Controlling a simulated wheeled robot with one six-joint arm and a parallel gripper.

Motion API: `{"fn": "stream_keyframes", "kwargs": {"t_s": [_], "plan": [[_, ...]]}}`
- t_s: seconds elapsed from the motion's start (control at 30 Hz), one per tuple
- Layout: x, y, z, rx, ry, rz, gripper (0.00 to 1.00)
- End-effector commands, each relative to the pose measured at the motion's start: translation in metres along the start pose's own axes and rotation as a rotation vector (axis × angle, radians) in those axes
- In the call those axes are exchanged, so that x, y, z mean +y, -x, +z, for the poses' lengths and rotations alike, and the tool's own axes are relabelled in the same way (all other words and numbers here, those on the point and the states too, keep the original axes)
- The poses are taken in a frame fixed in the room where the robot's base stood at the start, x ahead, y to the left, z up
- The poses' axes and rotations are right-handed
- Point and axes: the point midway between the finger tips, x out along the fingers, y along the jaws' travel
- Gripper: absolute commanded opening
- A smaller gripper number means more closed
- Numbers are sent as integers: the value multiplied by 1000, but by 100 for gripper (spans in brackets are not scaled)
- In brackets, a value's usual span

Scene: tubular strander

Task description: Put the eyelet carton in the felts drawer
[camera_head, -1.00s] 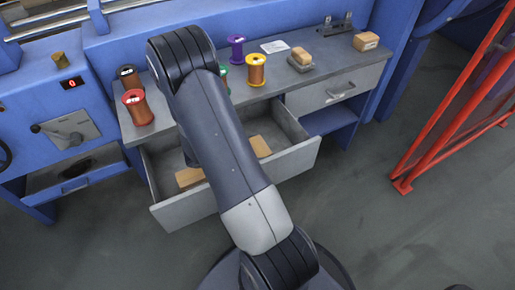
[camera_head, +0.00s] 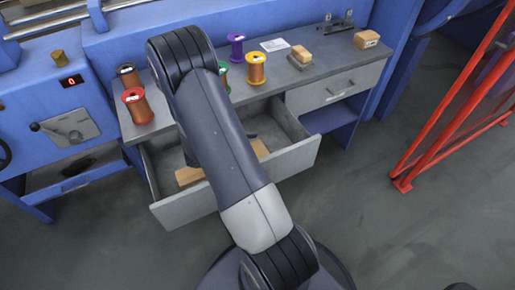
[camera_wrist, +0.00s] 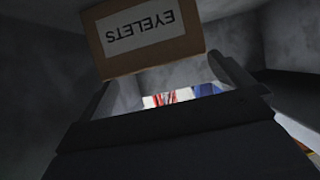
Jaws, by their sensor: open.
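The eyelet carton (camera_wrist: 140,32), brown with a white label reading EYELETS upside down, fills the top middle of the wrist view. My gripper (camera_wrist: 168,88) is open, its fingers either side of the carton's lower edge; whether they touch it I cannot tell. Grey walls like a drawer's surround them. In the head view an open grey drawer (camera_head: 238,190) stands out from the bench. Brown pieces (camera_head: 258,148) show in it on both sides of my arm, which hides its middle and most of my gripper. No drawer name is readable.
The bench top (camera_head: 190,128) carries several wire spools, including an orange one (camera_head: 256,68), a block on a grey base (camera_head: 300,58) and a labelled brown box (camera_head: 366,40). A closed drawer (camera_head: 335,90) is at right. A red frame (camera_head: 440,125) stands farther right over clear floor.

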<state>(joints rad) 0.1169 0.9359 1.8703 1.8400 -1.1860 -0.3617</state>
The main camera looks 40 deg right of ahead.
Motion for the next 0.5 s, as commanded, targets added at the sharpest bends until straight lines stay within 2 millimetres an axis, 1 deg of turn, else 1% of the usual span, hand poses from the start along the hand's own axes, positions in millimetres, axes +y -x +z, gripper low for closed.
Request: {"fn": "stream_keyframes", "kwargs": {"t_s": [0.07,0.17,0.4,0.5], "plan": [[0,5,-11,0,-4,-1,100],[-1,23,-10,1,1,-5,100],[-1,75,-10,0,0,-6,100],[-1,94,-9,0,0,-5,100]]}}
